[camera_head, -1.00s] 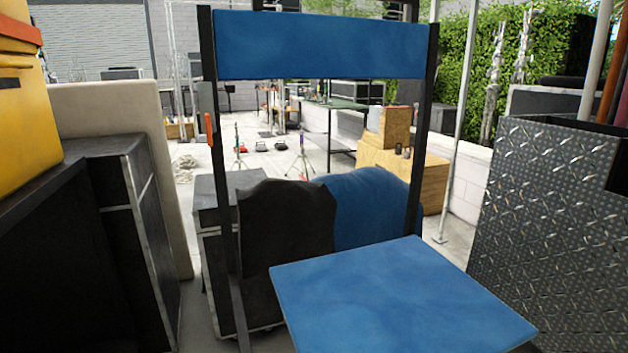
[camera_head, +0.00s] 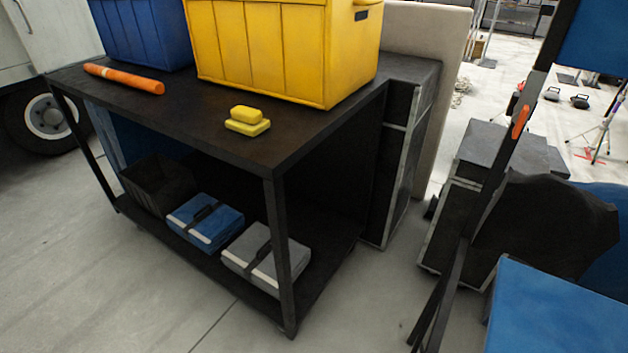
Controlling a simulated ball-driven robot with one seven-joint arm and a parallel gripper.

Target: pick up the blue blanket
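A folded blue bundle (camera_head: 206,223) with a dark strap and a pale edge lies on the lower shelf of a black cart (camera_head: 270,146); it looks like the blue blanket. A similar grey bundle (camera_head: 262,255) lies just to its right. A dark open crate (camera_head: 157,185) stands to its left on the same shelf. A larger blue draped shape (camera_head: 606,245) shows at the right edge, partly cut off; I cannot tell whether it is cloth. My gripper is not in view.
The cart top holds a yellow bin (camera_head: 285,48), a blue bin (camera_head: 140,32), an orange roll (camera_head: 124,78) and small yellow blocks (camera_head: 247,121). A tall chair with a blue seat (camera_head: 555,315) stands at right. Floor in front of the cart is clear.

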